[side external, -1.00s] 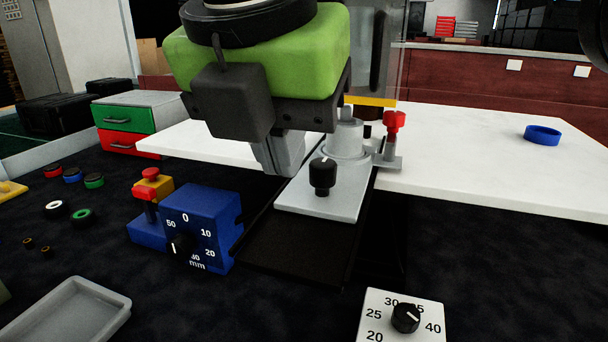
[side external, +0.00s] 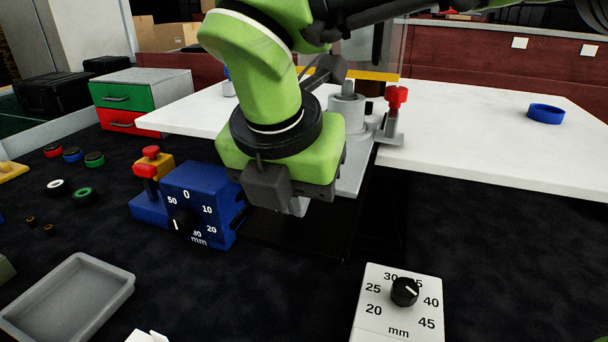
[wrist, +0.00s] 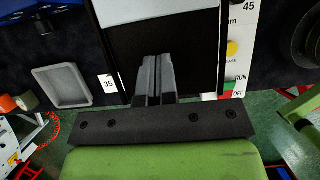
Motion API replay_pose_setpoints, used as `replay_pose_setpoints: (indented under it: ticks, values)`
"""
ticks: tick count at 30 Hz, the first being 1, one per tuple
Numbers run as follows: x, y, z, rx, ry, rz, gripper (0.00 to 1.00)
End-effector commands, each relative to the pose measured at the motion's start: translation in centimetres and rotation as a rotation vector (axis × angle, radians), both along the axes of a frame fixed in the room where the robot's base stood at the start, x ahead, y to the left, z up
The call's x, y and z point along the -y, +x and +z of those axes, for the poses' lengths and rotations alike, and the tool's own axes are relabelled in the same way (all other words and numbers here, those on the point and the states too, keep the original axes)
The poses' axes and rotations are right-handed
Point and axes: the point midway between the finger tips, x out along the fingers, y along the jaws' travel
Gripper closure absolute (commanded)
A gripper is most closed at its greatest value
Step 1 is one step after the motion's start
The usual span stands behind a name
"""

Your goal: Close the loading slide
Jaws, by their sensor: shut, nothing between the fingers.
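The loading slide is a light grey plate (side external: 352,168) on a dark track (side external: 310,240). In the side view my arm and gripper cover most of it, and its black knob is hidden. My gripper (side external: 298,207) is low over the track, at the near end of the plate. In the wrist view its two fingers (wrist: 154,78) are together with nothing between them, over the bare dark track (wrist: 180,40). The plate's edge (wrist: 150,12) shows beyond the fingertips. I cannot tell whether the fingers touch the plate.
A blue dial box (side external: 200,205) stands close left of the track. A white dial panel (side external: 398,310) is at the front right. A grey fixture with a red knob (side external: 396,98) stands at the white table's edge (side external: 480,165). A grey tray (side external: 70,295) lies front left.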

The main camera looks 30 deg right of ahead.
Motion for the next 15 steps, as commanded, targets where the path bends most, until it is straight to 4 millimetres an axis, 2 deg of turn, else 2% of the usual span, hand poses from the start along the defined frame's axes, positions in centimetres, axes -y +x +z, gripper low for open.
replay_pose_setpoints:
  ticks: [6,15]
  values:
    - [1.7,1.7,0.1,0.001,0.002,-0.002,1.0]
    - [2.0,2.0,0.1,0.001,0.001,0.001,1.0]
